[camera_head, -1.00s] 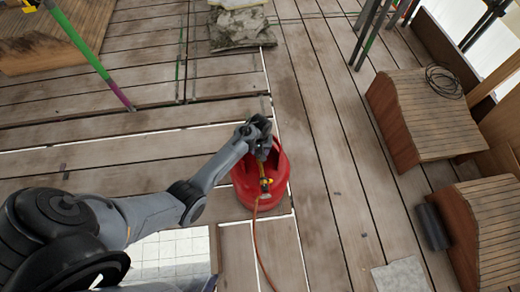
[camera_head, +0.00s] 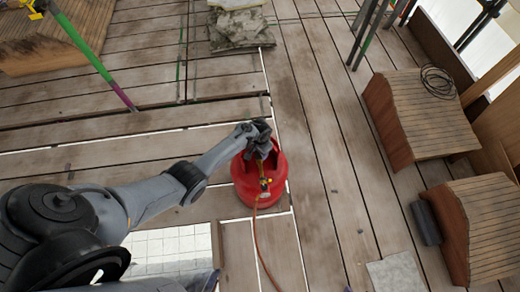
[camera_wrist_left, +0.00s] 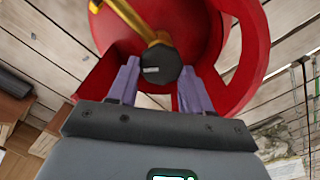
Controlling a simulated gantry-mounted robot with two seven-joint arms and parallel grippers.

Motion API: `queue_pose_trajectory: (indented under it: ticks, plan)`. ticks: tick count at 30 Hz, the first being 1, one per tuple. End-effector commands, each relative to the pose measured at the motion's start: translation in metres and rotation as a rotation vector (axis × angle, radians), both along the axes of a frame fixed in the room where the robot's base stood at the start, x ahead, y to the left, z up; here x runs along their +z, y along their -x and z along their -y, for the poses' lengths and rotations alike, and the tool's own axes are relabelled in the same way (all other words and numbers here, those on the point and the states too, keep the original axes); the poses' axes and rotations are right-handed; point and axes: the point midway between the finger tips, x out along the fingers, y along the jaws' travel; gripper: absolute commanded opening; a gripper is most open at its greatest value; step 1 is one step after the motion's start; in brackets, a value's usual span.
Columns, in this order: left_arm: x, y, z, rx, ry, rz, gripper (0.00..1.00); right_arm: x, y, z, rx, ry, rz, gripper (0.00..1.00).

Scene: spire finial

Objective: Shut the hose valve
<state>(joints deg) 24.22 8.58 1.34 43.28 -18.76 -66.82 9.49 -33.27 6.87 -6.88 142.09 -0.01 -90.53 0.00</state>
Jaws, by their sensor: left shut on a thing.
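A red gas cylinder (camera_head: 250,188) stands on the wooden deck in the middle of the head view. A brass-coloured valve (camera_head: 263,182) sits at its top, and an orange hose (camera_head: 262,240) runs from it toward the bottom edge. My left gripper (camera_head: 259,150) is over the cylinder's top. In the left wrist view its two purple fingers (camera_wrist_left: 155,85) are shut on a dark round knob (camera_wrist_left: 160,64), which joins a yellow brass stem (camera_wrist_left: 135,20). The red collar (camera_wrist_left: 250,50) of the cylinder curves around the knob. My right gripper is not in view.
Wooden shingled blocks (camera_head: 425,115) stand at the right, with a coil of cable (camera_head: 440,82) on one and a dark roll (camera_head: 425,222) beside another. Grey slabs (camera_head: 240,28) lie at the back. A green and purple pole (camera_head: 90,55) slants at the upper left.

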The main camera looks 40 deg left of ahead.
Motion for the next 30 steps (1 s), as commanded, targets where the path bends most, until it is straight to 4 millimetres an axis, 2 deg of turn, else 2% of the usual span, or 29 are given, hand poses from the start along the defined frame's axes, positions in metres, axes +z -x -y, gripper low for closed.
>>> queue_pose_trajectory:
  ticks: [18, 30]
  plan:
    - [-0.0003, 0.0013, 0.0017, -0.579, -0.002, -0.001, 0.19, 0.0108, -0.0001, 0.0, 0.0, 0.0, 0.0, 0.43]
    - [-0.0008, 0.0024, 0.0034, -0.846, -0.001, 0.0, 0.19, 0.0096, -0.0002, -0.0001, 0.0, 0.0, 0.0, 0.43]
